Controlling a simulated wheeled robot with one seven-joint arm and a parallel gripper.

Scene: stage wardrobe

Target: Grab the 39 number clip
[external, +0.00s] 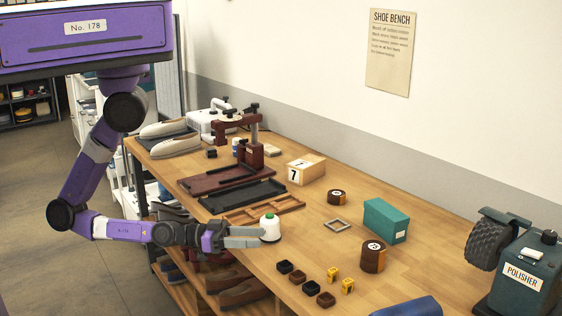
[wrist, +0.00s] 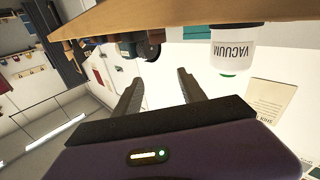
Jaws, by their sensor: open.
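Two small yellow pieces stand near the front of the bench, one (external: 332,274) beside the other (external: 347,286); they look like number clips, but their figures are too small to read. My gripper (external: 263,237) reaches in over the front edge of the bench in the external view, left of and apart from the yellow pieces. In the wrist view, which is upside down, its two fingers (wrist: 161,76) are spread with nothing between them. No yellow piece can be made out in the wrist view.
A white bottle with a green top (external: 270,230), labelled VACUUM in the wrist view (wrist: 236,48), stands close by my fingers. Small dark boxes (external: 298,277) sit around the yellow pieces. A round brown tin (external: 373,257) and teal box (external: 385,220) stand behind; a polisher (external: 522,278) stands right.

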